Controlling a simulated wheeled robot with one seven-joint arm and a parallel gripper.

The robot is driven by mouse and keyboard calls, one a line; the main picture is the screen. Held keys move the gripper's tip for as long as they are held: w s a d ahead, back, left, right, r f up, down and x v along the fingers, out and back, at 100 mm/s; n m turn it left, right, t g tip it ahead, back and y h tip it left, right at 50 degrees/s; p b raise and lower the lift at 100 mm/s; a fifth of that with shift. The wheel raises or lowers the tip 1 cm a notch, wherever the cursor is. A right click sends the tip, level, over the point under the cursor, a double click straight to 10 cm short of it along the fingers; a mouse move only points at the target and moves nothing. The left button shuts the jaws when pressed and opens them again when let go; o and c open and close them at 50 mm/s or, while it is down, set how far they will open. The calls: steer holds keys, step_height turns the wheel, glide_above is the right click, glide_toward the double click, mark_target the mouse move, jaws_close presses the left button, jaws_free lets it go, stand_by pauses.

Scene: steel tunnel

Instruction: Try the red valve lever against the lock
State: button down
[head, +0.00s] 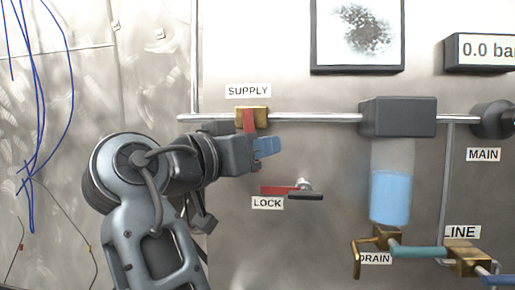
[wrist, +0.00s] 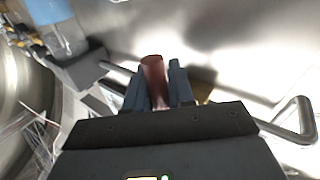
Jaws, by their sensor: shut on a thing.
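The red valve lever (head: 249,121) hangs down from the brass valve body (head: 262,114) under the SUPPLY label on the wall pipe. My gripper (head: 266,147) reaches it from the left, and its body hides the lever's lower part in the head view. In the wrist view the lever (wrist: 155,82) stands between the two dark fingers of my gripper (wrist: 158,88), which is shut on it. The lock (head: 303,187), below and right of my gripper, has a red part, a dark bar and a silver knob above the LOCK label (head: 267,202). It is apart from my gripper.
A grey block (head: 397,117) on the pipe carries a clear cylinder of blue liquid (head: 391,196). Brass DRAIN (head: 380,238) and LINE (head: 466,258) valves sit lower right. A display (head: 485,50) reads 0.0 bar. Blue cables (head: 38,110) hang at left.

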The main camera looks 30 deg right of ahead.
steer(key=c, duration=1.1)
jaws_free()
steer(key=b+v, duration=0.1)
steer(key=v, duration=0.6)
steer(key=shift+s+a+b, duration=0.15)
steer(key=shift+a+b, duration=0.15)
steer(key=shift+a, duration=0.1)
